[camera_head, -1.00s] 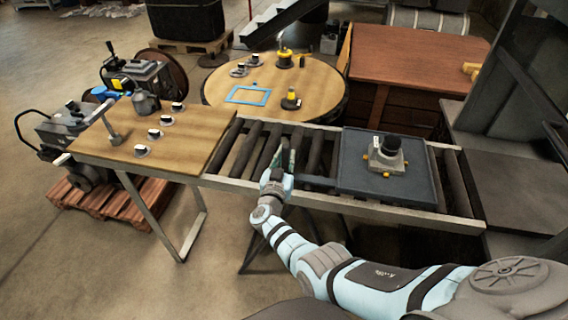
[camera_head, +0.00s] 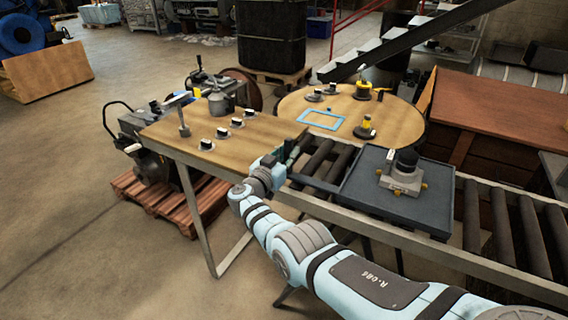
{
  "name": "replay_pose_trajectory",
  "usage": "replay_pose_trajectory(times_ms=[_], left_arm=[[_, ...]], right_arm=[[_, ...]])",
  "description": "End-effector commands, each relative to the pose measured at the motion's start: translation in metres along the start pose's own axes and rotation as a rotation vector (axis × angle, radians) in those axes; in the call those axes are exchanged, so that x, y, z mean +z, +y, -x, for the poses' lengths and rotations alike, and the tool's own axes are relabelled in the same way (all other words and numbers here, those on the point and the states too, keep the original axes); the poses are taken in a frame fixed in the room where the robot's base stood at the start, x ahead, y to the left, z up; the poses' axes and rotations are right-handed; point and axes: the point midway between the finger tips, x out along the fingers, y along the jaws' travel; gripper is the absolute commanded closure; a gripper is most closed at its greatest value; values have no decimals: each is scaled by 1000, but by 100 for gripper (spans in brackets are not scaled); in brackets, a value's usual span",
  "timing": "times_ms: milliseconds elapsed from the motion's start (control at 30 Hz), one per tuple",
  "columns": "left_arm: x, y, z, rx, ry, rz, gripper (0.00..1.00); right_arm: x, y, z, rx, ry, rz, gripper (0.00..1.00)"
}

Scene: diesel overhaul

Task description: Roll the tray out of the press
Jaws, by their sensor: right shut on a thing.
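The dark blue-grey tray (camera_head: 433,217) lies flat on the roller conveyor (camera_head: 488,258). A grey block-shaped part with a dark round top and yellow fittings (camera_head: 402,177) sits on it. A thin dark bar (camera_head: 318,186) runs left from the tray's near side to my right gripper (camera_head: 287,152). That gripper is shut at the bar's left end, near the wooden table's right edge; its fingers partly hide the grip. My left gripper is not in view. The press is mostly outside the picture at the right.
The wooden table (camera_head: 225,150) at the conveyor's left end carries several small black-and-white parts, a can and a hammer-like tool. A round table (camera_head: 385,110) with a blue frame stands behind. Bare rollers lie on both sides of the tray. A brown cabinet (camera_head: 490,115) stands behind right.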

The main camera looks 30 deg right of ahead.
Motion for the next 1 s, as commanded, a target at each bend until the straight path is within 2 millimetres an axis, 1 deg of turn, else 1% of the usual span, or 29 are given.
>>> replay_pose_trajectory(times_ms=[400, 433, 533, 867, 1000], left_arm=[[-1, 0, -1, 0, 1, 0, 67], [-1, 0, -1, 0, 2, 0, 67], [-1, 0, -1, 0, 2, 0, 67], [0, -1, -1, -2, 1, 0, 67], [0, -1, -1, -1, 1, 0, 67]], right_arm=[[-1, -4, 0, -5, -2, -1, 100], [-1, -4, 0, -5, -2, -1, 78], [-1, -4, 0, -5, -1, -1, 62], [-1, -2, 0, -2, 0, -1, 62], [0, -3, 10, -3, 1, -2, 62]])
